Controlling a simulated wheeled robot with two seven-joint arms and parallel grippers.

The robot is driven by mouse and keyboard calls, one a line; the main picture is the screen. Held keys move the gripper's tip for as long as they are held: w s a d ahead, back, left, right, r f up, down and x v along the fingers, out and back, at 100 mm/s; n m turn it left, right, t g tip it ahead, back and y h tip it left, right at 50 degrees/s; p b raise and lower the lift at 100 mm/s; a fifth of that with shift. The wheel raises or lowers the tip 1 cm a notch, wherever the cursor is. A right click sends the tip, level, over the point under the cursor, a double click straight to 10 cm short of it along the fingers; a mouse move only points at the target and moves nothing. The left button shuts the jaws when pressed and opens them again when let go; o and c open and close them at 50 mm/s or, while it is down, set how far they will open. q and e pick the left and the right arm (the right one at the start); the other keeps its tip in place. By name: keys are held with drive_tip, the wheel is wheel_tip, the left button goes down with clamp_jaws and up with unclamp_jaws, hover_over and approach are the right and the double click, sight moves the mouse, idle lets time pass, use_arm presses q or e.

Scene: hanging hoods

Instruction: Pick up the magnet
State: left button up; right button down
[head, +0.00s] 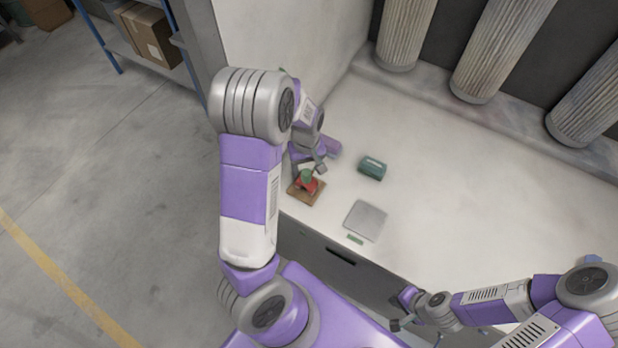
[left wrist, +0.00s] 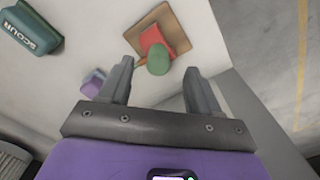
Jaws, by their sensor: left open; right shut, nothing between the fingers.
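A red piece (head: 309,186) with a green rounded part (head: 306,176) sits on a brown board (head: 296,197) near the counter's left front edge. In the left wrist view, the red piece (left wrist: 153,40) and green part (left wrist: 158,61) show on the board (left wrist: 176,32). I cannot tell for sure whether either is the magnet. My left gripper (head: 320,168) is open, above and close to the board; in the left wrist view the green part appears between its fingertips (left wrist: 157,70), with no visible grip. My right gripper (head: 401,312) is shut and empty near the counter's front edge.
A green box (head: 372,168), marked SCOUR in the left wrist view (left wrist: 30,28), stands right of the board. A grey plate (head: 365,220) and small green bar (head: 355,239) lie nearer me. A small purple-and-teal thing (left wrist: 94,82) is beside the gripper. The counter's right side is clear.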

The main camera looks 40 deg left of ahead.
sight(306, 171)
use_arm(q)
drive_tip(key=f, duration=0.3)
drive_tip(key=f+b, duration=0.1)
drive_tip(key=f, duration=0.1)
drive_tip(key=shift+w+a, duration=0.35)
drive_tip(key=shift+a, duration=0.05)
clamp_jaws()
